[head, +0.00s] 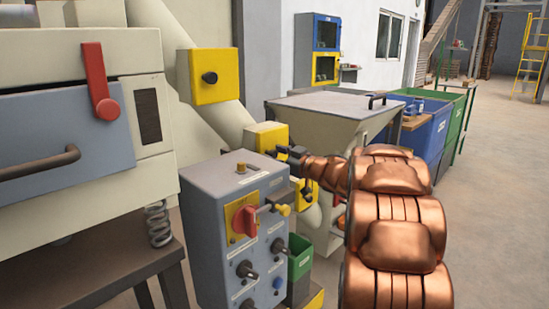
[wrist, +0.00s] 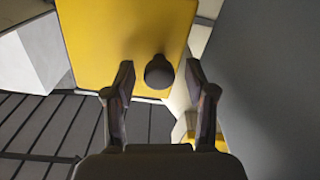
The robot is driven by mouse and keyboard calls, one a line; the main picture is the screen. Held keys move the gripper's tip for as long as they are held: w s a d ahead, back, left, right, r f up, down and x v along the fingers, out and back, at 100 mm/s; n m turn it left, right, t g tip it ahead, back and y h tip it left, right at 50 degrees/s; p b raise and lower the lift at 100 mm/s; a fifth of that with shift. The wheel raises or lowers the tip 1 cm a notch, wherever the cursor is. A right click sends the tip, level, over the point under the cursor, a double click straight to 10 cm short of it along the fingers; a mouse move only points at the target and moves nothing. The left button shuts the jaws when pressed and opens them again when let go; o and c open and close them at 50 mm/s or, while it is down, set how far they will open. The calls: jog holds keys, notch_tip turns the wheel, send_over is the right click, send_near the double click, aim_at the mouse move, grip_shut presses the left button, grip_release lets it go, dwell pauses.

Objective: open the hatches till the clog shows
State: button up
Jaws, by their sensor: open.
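Yellow hatches with dark knobs sit along the sloping cream chute (head: 190,35). The upper hatch (head: 205,91) looks shut. The middle hatch (head: 256,133) is lower down, behind the control box, and is partly hidden. A lower yellow part (head: 308,187) is mostly hidden by the control box and my arm. My gripper (head: 283,152) is beside the middle hatch. In the wrist view, my open gripper (wrist: 160,76) has a finger on each side of a round dark knob (wrist: 159,72) on a yellow face (wrist: 100,35). Gaps show between knob and fingers. No clog is visible.
A grey control box (head: 205,195) with a red switch (head: 245,221) stands in front of the chute. A lidded grey hopper (head: 330,108) is close behind my gripper. A machine with a blue drawer (head: 60,125) is at left. Open floor (head: 490,200) lies at right.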

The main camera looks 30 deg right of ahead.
jog(key=shift+w, duration=0.15)
grip_shut()
dwell(0.4)
